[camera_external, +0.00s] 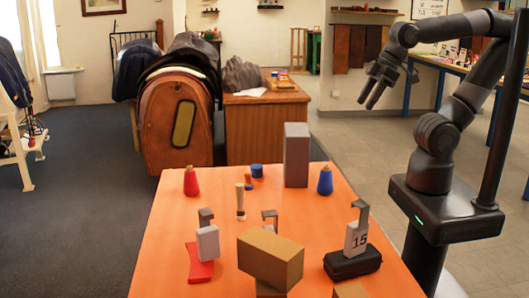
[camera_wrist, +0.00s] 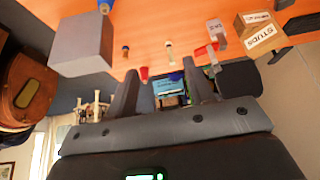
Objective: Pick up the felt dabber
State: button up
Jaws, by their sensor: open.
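A slim pale wooden peg-like piece with a lighter lower part (camera_external: 240,202) stands upright mid-table; it looks most like the felt dabber, but I cannot be sure. It also shows in the wrist view (camera_wrist: 169,52). A small blue-and-brown piece (camera_external: 249,181) stands just behind it, in front of a blue cylinder (camera_external: 257,170); this piece could also be the dabber. My gripper (camera_external: 374,94) is open and empty, raised well above and beyond the right side of the table. In the wrist view its two fingers (camera_wrist: 162,88) are spread apart with nothing between them.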

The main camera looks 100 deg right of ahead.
jog(key=w+f, duration=0.1)
jog(key=w, duration=0.8)
jog(key=m+g, duration=0.1)
jog(key=m, duration=0.1)
send_over(241, 210)
jog(key=s, duration=0.2)
notch_tip(241, 210, down, 25)
jog(key=shift+d+x, duration=0.2)
jog(key=shift+x, duration=0.65)
jog(key=shift+d+x, duration=0.2)
jog(key=shift+x, duration=0.65)
jog(key=shift+d+x, duration=0.2)
jog(key=shift+x, duration=0.7)
grip_shut()
